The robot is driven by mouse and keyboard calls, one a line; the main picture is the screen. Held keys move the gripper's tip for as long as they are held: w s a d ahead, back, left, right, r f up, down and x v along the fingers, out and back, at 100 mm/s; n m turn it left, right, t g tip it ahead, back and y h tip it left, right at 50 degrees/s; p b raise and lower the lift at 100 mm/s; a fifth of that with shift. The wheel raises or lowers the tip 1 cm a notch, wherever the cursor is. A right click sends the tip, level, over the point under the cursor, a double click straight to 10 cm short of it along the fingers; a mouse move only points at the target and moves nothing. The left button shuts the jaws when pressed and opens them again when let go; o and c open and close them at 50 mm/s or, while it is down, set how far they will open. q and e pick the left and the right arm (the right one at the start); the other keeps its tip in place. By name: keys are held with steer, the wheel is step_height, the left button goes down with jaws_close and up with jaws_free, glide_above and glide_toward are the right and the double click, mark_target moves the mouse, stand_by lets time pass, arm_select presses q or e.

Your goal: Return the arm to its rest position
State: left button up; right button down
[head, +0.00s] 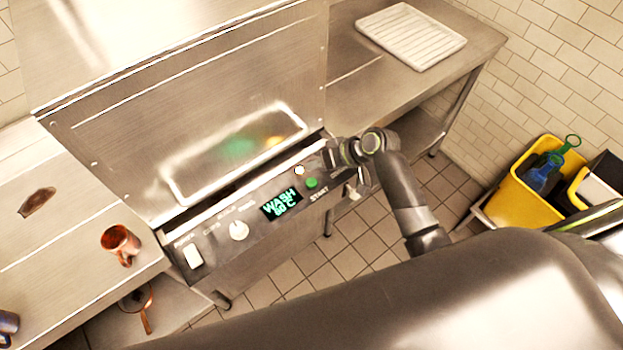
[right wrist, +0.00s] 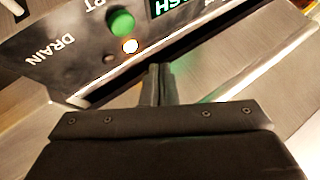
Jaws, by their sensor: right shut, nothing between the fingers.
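My right arm (head: 400,190) reaches in from the lower right to the dishwasher's control panel (head: 215,235). My right gripper (head: 328,157) is at the panel's right end, close to the green start button (head: 312,183). In the right wrist view its fingers (right wrist: 157,85) are closed together with nothing between them, near the green button (right wrist: 121,23) and a lit white lamp (right wrist: 130,46). I cannot tell whether the fingertips touch the panel. My left gripper is not in view.
The steel dishwasher hood (head: 200,110) stands behind the panel. A copper mug (head: 120,243) is on the left counter, and a copper pan (head: 137,300) is below. A white ribbed rack (head: 410,36) lies on the right counter. A yellow bucket (head: 520,198) stands at right. Floor between is clear.

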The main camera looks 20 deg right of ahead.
stand_by(0.6)
steer(key=s+d+r+m+h, duration=0.1)
steer(key=s+d+h, duration=0.3)
steer(key=s, duration=0.6)
steer(key=s+d+r+m+g+h, duration=0.1)
steer(key=s+d+r+h, duration=0.1)
steer(key=s+d, duration=0.55)
steer(key=s+d+r+m+h, duration=0.1)
steer(key=s+d+h, duration=0.25)
steer(key=s, duration=0.75)
step_height(320, 180, down, 32)
steer(key=g+b, duration=0.2)
steer(key=b, duration=0.5)
steer(key=s+f+b, duration=0.3)
steer(key=s+f, duration=0.4)
steer(key=f, duration=0.4)
steer(key=s+f+g+b, duration=0.1)
steer(key=s+f+b, duration=0.2)
steer(key=s+f, duration=0.5)
step_height(320, 180, down, 3)
steer(key=shift+a+r+y, duration=0.15)
steer(key=shift+a+y, duration=0.1)
steer(key=shift+y, duration=0.2)
